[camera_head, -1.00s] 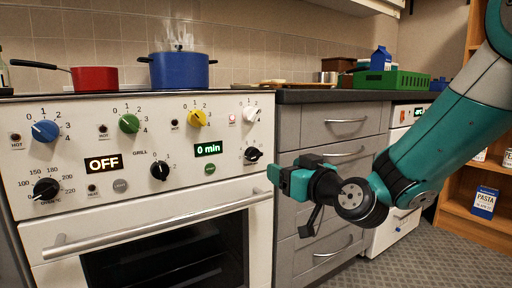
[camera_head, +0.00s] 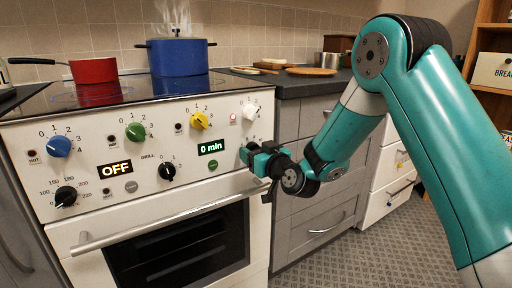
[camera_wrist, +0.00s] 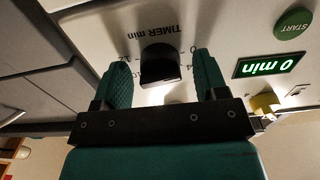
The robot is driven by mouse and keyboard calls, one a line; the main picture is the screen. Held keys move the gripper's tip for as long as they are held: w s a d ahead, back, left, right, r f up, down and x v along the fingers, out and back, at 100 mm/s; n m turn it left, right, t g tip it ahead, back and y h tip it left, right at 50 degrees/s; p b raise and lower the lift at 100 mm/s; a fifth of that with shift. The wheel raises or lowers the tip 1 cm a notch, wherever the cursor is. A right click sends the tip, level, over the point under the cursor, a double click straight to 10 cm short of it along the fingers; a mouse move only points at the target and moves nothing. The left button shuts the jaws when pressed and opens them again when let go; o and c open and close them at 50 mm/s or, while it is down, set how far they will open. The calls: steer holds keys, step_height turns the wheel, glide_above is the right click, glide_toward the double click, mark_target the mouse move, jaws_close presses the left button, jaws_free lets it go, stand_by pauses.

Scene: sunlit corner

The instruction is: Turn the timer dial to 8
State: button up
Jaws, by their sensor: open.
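The black timer dial (camera_wrist: 160,66) shows upside down in the wrist view, under the printed words TIMER min, with part of its scale visible. In the head view it is hidden behind my gripper. My gripper (camera_head: 247,156) is at the right end of the oven's front panel. In the wrist view my gripper (camera_wrist: 163,78) is open, with one green finger on each side of the dial. Visible gaps separate the fingers from it. The timer display (camera_head: 211,147) reads 0 min; it also shows in the wrist view (camera_wrist: 263,64). The green START button (camera_wrist: 294,23) is beside it.
The panel also carries blue (camera_head: 59,146), green (camera_head: 135,131), yellow (camera_head: 200,121) and white (camera_head: 251,111) knobs, and black grill (camera_head: 167,172) and oven (camera_head: 66,196) knobs. The oven handle (camera_head: 160,222) sticks out below. A red pan (camera_head: 94,70) and steaming blue pot (camera_head: 179,57) stand on the hob.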

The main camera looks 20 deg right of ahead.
steer(key=c, duration=0.9)
